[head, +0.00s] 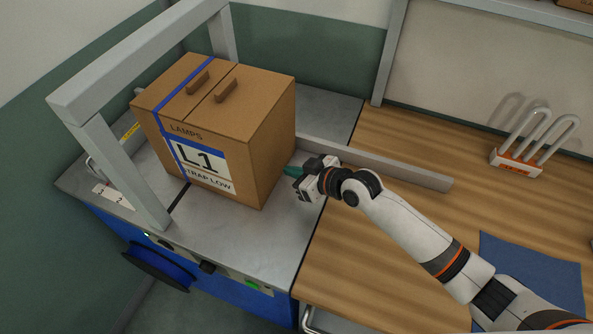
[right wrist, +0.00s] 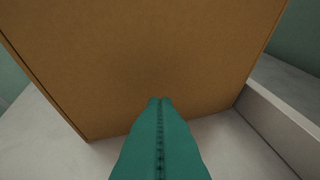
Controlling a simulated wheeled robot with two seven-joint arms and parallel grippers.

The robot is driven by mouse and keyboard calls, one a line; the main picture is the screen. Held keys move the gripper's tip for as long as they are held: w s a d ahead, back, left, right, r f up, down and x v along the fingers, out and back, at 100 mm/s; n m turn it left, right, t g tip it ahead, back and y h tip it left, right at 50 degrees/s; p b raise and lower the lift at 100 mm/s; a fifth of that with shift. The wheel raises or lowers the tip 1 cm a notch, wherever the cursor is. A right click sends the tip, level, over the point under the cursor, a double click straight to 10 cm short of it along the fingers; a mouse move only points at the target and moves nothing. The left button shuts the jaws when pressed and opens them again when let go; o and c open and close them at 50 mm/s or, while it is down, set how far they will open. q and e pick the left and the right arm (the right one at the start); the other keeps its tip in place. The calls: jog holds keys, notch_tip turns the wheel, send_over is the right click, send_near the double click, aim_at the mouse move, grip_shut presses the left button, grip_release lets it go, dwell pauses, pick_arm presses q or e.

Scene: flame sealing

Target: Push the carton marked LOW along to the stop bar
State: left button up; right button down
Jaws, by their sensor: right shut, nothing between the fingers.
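The brown carton (head: 265,140) stands upright on the grey machine top, partly under the grey arch. I cannot clearly make out a stop bar; the area beyond the carton is partly hidden. My left gripper is not in view.
The grey arch (head: 118,165) spans the machine top (head: 240,240). A low grey rail (head: 400,173) runs behind the carton onto the wooden table (head: 370,240). A rack with grey loops (head: 515,162) and a blue mat (head: 540,265) are at right.

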aim_at(274, 164)
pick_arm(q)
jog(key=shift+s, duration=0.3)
pick_arm(e)
jog(key=shift+a, duration=0.1)
